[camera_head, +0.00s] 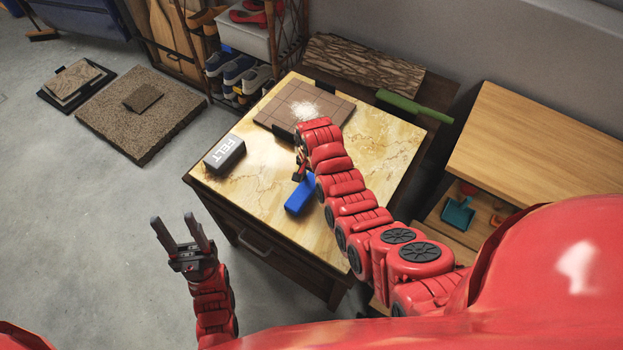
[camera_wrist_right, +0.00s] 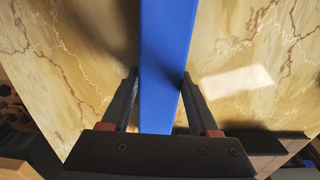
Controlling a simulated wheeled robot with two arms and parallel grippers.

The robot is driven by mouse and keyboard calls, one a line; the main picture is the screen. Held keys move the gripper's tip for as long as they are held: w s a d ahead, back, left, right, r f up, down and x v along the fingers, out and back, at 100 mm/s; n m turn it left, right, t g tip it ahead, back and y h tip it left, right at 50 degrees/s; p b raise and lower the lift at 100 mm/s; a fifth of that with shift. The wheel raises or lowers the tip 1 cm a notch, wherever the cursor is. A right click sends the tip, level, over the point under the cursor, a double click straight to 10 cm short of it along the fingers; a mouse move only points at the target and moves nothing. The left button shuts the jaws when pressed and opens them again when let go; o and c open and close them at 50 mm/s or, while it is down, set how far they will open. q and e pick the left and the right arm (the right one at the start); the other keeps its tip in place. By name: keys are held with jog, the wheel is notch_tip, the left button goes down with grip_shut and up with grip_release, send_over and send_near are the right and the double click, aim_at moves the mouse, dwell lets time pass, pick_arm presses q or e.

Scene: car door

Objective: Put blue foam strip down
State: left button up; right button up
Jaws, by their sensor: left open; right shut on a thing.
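The blue foam strip (camera_head: 299,195) is at the front middle of the marble-topped table (camera_head: 385,150). In the right wrist view the blue foam strip (camera_wrist_right: 166,60) runs upright between the fingers of my right gripper (camera_wrist_right: 158,95), which is shut on it. The table's marble top fills the background there; I cannot tell whether the strip touches it. In the head view my right gripper (camera_head: 300,172) is partly hidden by its red arm. My left gripper (camera_head: 180,235) is open and empty, off the table's left side above the floor.
A brown tiled board (camera_head: 330,107) with white powder lies at the back. Clear tabletop lies between the FELT block and the strip.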

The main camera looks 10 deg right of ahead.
jog(key=o, duration=1.3)
jog(key=shift+o, duration=0.2)
